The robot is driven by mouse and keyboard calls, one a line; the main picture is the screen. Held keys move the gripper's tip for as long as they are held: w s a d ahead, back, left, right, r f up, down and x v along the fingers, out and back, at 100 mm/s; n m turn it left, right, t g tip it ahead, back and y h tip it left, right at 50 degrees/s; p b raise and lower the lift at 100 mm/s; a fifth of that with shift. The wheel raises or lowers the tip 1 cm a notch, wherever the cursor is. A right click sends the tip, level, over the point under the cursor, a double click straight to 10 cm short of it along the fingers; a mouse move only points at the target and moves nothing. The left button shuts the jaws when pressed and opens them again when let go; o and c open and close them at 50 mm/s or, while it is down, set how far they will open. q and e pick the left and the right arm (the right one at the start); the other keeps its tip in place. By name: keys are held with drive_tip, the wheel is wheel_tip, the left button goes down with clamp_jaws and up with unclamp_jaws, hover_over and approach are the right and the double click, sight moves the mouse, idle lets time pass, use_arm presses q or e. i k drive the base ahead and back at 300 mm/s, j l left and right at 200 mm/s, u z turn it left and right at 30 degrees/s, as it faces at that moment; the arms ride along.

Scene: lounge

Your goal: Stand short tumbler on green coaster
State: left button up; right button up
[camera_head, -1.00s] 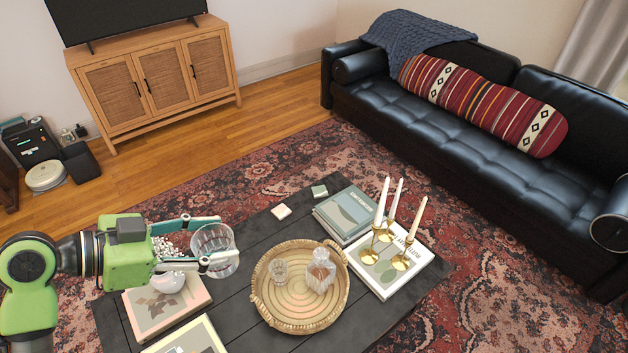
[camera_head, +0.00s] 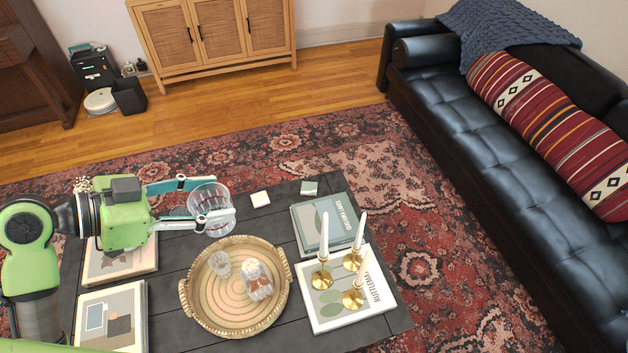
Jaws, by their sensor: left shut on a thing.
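My left gripper (camera_head: 222,199) is shut on a clear glass, the short tumbler (camera_head: 209,212), with one finger on each side of it. The tumbler appears held above the dark coffee table, beyond the woven tray's back rim. The green coaster (camera_head: 310,188) lies bare near the table's far edge, to the right of the tumbler and apart from it. A white coaster (camera_head: 261,199) lies between them, also bare. My right gripper is not in view.
The round woven tray (camera_head: 187,300) holds a small glass (camera_head: 220,264) and a decanter (camera_head: 258,280). A grey-green book (camera_head: 312,243) lies near the green coaster. More books (camera_head: 110,315) lie at left.

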sight(309, 187)
drive_tip(key=l+u, duration=0.35)
drive_tip(key=l, duration=0.85)
drive_tip(key=l+u, duration=0.4)
drive_tip(key=l, duration=0.8)
drive_tip(key=i+l+u, duration=0.15)
drive_tip(key=l, duration=0.15)
drive_tip(key=i+l+u, duration=0.15)
drive_tip(key=l, duration=0.15)
drive_tip(key=i+l+u, duration=0.15)
drive_tip(key=l, duration=0.2)
drive_tip(key=i+l+u, duration=0.15)
drive_tip(key=l, duration=0.2)
drive_tip(key=i+l+u, duration=0.15)
drive_tip(key=l, duration=0.2)
drive_tip(key=i+l+u, duration=0.1)
drive_tip(key=l, duration=0.25)
drive_tip(key=i+l+u, duration=0.15)
drive_tip(key=l, duration=0.2)
drive_tip(key=i+l+u, duration=0.15)
drive_tip(key=l, duration=0.25)
